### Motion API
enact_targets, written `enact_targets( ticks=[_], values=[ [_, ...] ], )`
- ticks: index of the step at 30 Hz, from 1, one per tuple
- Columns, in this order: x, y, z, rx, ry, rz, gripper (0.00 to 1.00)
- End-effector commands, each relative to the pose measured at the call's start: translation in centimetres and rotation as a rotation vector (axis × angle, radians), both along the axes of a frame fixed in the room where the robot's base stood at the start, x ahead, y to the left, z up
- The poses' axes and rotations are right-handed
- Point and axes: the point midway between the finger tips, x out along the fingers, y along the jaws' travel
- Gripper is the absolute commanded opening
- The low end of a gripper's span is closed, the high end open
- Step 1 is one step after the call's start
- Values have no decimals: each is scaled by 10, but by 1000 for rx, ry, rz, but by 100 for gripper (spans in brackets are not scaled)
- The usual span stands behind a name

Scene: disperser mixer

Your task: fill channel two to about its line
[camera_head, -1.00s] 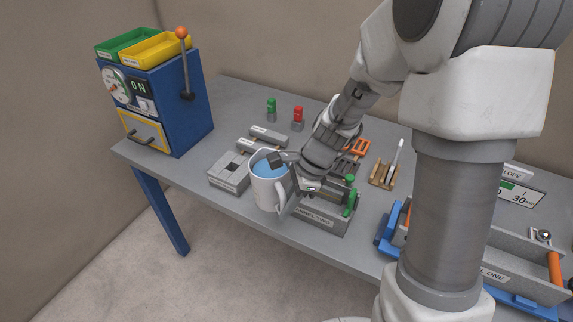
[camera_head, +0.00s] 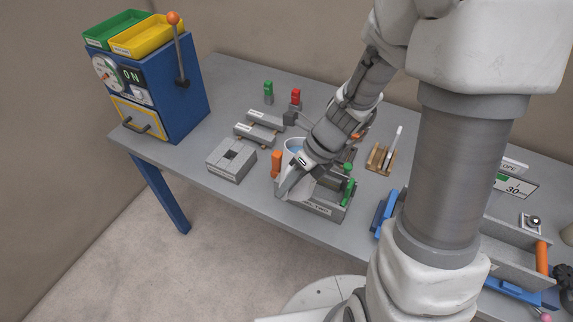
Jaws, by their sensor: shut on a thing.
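I cannot tell how far the mug is tilted. The box has a label on its front, green parts (camera_head: 348,186) at its right end and an orange cylinder (camera_head: 277,164) at its left. The channel's inside, its line and any liquid in it are hidden.
A grey block with a square hole (camera_head: 231,160) lies to the left, with grey bars (camera_head: 259,127) behind it. Green (camera_head: 268,90) and red (camera_head: 296,98) small pieces stand farther back. A wooden rack (camera_head: 381,158) is to the right. A blue machine (camera_head: 158,95) stands at the left.

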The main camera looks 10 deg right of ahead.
Motion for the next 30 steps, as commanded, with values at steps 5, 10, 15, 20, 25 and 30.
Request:
enact_targets(
  ticks=[5, 10, 15, 20, 25, 30],
  values=[
    [-2, 1, 5, 105, 144, -1, 0],
    [1, -1, -7, 158, 216, 0, 0],
    [4, -2, -15, 203, 278, 1, 0],
    [5, -4, -19, 230, 311, 1, 0],
    [6, -4, -21, 240, 324, 1, 0],
    [6, -4, -21, 240, 324, 2, 0]
  ],
)
